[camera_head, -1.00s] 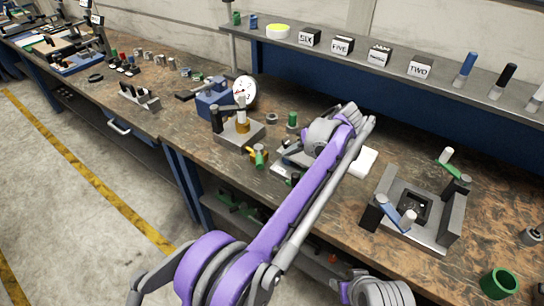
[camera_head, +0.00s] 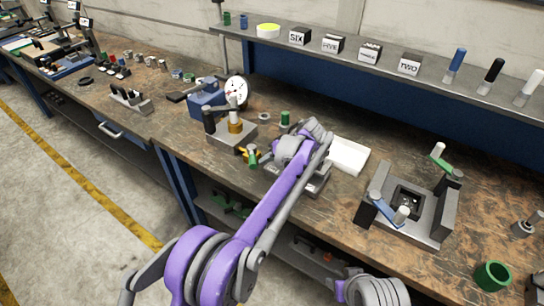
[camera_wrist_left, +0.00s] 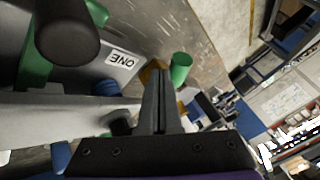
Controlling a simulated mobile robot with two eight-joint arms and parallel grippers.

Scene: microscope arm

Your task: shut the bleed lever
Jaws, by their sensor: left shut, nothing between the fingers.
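The likely bleed lever (camera_head: 252,157) is a green-tipped handle on a small brass fitting at the front of the pump block (camera_head: 228,138). In the left wrist view a green cylinder (camera_wrist_left: 180,68) stands beside a brass piece (camera_wrist_left: 153,72), just beyond my left fingertips. My left gripper (camera_wrist_left: 160,72) is shut and empty; I cannot tell if it touches the brass piece. In the head view its fingertips are hidden by my wrist, which is just right of the lever. My right gripper is out of view.
A plate labelled ONE (camera_wrist_left: 122,58), with a green lever and dark post, lies close left of my fingers. A fixture (camera_head: 412,208) with blue and green levers stands right. A gauge (camera_head: 236,90) rises behind the pump.

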